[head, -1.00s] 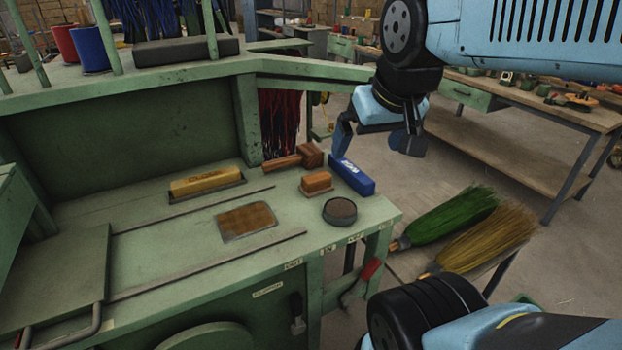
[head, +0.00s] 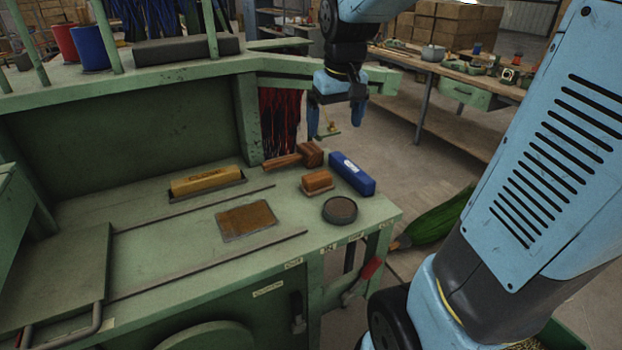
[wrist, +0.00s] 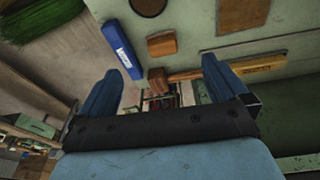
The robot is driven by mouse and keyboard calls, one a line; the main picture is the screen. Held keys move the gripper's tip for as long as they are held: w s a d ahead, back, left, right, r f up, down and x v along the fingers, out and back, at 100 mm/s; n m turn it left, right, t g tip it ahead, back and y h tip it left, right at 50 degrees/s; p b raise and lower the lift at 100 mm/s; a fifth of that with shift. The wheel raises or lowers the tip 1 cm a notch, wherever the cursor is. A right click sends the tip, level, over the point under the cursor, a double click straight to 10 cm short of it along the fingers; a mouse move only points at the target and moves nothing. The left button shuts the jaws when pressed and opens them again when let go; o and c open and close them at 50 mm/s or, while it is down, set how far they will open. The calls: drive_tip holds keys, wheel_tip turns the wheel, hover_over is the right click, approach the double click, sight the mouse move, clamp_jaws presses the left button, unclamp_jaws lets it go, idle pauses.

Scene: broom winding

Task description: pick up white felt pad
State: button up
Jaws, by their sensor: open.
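I make out no white felt pad in either view. My gripper (head: 335,122) is open and empty, fingers pointing down, above and beyond the far right end of the green bench (head: 150,235). In the wrist view its two blue fingers stand wide apart (wrist: 160,75). A wooden mallet (head: 296,160) and a blue box (head: 352,174) with a white label lie on the bench near it; they also show in the wrist view, the mallet (wrist: 185,76) between the fingers and the box (wrist: 122,49) beside the left finger.
On the bench are an orange-brown block (head: 317,181), a dark round puck (head: 340,210), a brown flat pad (head: 246,221) and a yellow block (head: 206,180) on a dark tray. Red bristles (head: 279,120) hang behind. A green broom (head: 435,222) lies right of the bench.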

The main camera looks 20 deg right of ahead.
drive_tip(key=g, duration=0.2)
hover_over(317, 175)
drive_tip(key=s, duration=0.1)
wheel_tip(317, 175, down, 8)
drive_tip(key=f, duration=0.1)
drive_tip(key=shift+n, duration=0.4)
drive_tip(key=f, duration=0.8)
drive_tip(key=shift+w+d+f, duration=0.15)
drive_tip(key=shift+w+f, duration=0.05)
drive_tip(key=shift+w, duration=0.05)
drive_tip(key=shift+w+a+f, duration=0.1)
drive_tip(key=shift+f, duration=1.2)
drive_tip(key=shift+w+a+f, duration=0.1)
drive_tip(key=shift+f, duration=1.2)
drive_tip(key=shift+c, duration=0.5)
